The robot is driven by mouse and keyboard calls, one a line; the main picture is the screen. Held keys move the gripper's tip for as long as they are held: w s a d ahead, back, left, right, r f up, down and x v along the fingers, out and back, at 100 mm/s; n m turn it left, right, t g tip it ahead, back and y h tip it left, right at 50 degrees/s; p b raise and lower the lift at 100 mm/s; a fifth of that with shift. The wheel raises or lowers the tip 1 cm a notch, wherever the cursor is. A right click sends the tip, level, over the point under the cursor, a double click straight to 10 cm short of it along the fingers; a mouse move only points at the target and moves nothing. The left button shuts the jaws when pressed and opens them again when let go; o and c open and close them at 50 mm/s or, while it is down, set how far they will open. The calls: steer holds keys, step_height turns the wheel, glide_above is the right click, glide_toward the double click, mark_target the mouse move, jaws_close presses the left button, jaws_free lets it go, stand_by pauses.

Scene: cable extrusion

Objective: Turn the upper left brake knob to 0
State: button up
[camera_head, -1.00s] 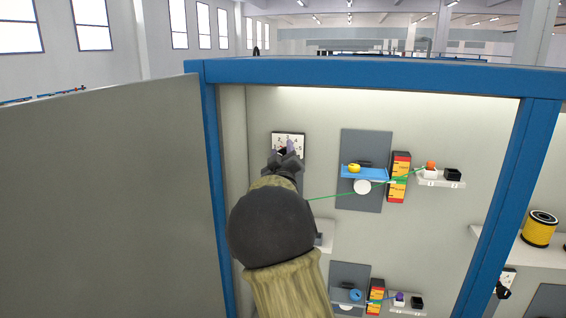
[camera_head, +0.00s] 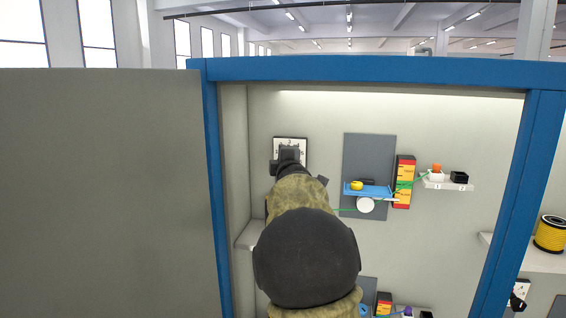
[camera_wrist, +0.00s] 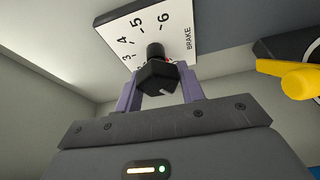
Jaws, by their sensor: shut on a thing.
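The upper left brake knob (camera_wrist: 156,76) is black with a small light pointer mark. In the wrist view it stands out from a white dial plate (camera_wrist: 185,35) marked BRAKE, with 3, 4, 5 and 6 readable. My gripper (camera_wrist: 160,92) has its two purple-grey fingers on either side of the knob and is shut on it. The exact number the knob points to is unclear. In the head view the dial plate (camera_head: 290,142) is on the cabinet's back wall at upper left. My arm and gripper (camera_head: 290,158) hide the knob there.
Right of the dial, a dark panel (camera_head: 368,150) carries a blue shelf (camera_head: 368,190) with a yellow spool (camera_head: 357,185). A blue cabinet frame (camera_head: 380,72) surrounds the opening, with a grey door panel (camera_head: 100,190) at left.

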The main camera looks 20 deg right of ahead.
steer(key=shift+n, duration=0.5)
steer(key=shift+f, duration=0.1)
steer(key=o, duration=0.9)
steer(key=shift+s, duration=0.15)
steer(key=b+v, duration=1.2)
steer(key=b, duration=0.2)
steer(key=shift+s+d, duration=0.1)
